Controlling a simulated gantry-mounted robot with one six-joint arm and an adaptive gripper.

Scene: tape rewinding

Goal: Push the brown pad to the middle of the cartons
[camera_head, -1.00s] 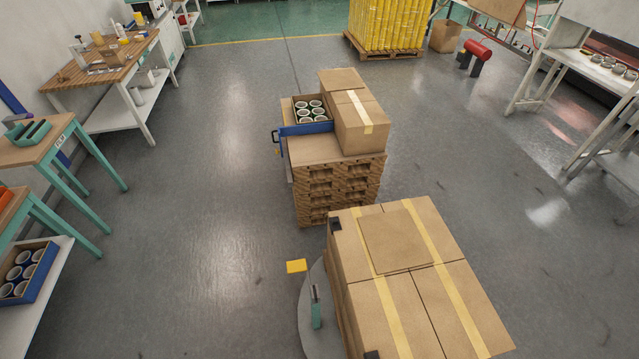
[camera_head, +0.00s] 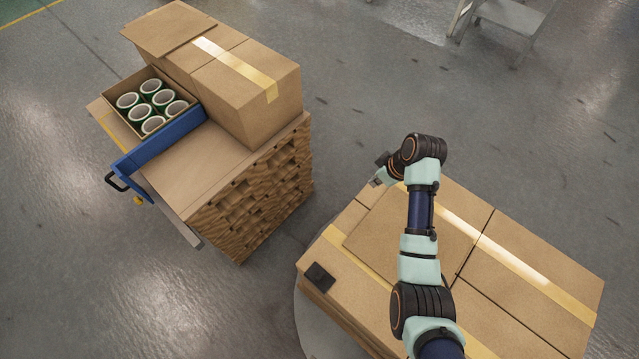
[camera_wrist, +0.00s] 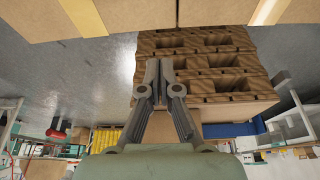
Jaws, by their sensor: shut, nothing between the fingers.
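The brown pad (camera_head: 372,238) is a thin flat sheet lying on top of the taped cartons (camera_head: 515,312) in the head view. It sits toward their far left side, and my arm crosses over its right part. My gripper (camera_head: 377,181) is at the far edge of the cartons, beyond the pad; whether it touches the pad cannot be told. In the wrist view my gripper (camera_wrist: 160,64) has its fingers together with nothing between them. The cartons (camera_wrist: 130,14) run along the top of that view; the pad cannot be made out there.
A pallet stack (camera_head: 255,195) stands to the left with a carton (camera_head: 250,95) and a box of tape rolls (camera_head: 152,103). A blue bar (camera_head: 165,142) with a black handle is beside them. A small black piece (camera_head: 319,277) sits on the cartons' left corner. Floor is clear at right.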

